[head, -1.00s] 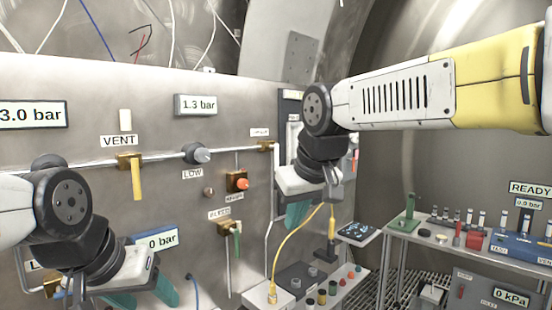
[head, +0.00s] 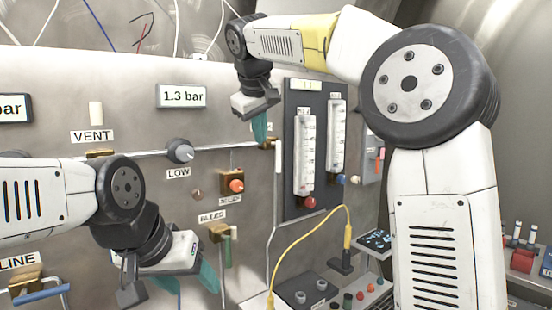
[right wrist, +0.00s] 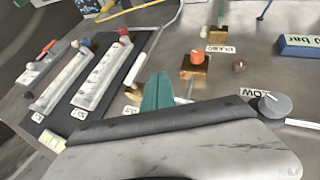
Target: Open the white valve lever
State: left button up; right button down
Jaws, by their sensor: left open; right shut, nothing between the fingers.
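The white valve lever (head: 278,160) hangs down from a small brass valve (head: 267,143) on the grey panel. In the right wrist view the white lever (right wrist: 136,70) lies just beyond the fingertips. My right gripper (head: 260,140) is shut and empty, its teal fingers pointing down in front of the brass valve and partly covering it. Its fingers also show in the right wrist view (right wrist: 157,90). I cannot tell whether they touch the valve. My left gripper (head: 192,283) is open and empty at the lower left, below the bleed valve.
The green bleed lever (head: 228,250) and an orange knob (head: 236,185) are left of the white lever. Two flowmeters (head: 320,148) stand to its right. The LOW knob (head: 180,151) sits further left. A yellow cable (head: 310,228) arches below.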

jog(key=w+d+f, duration=0.3)
jog(key=w+f, duration=0.5)
jog(key=w, duration=0.1)
dwell(0.3)
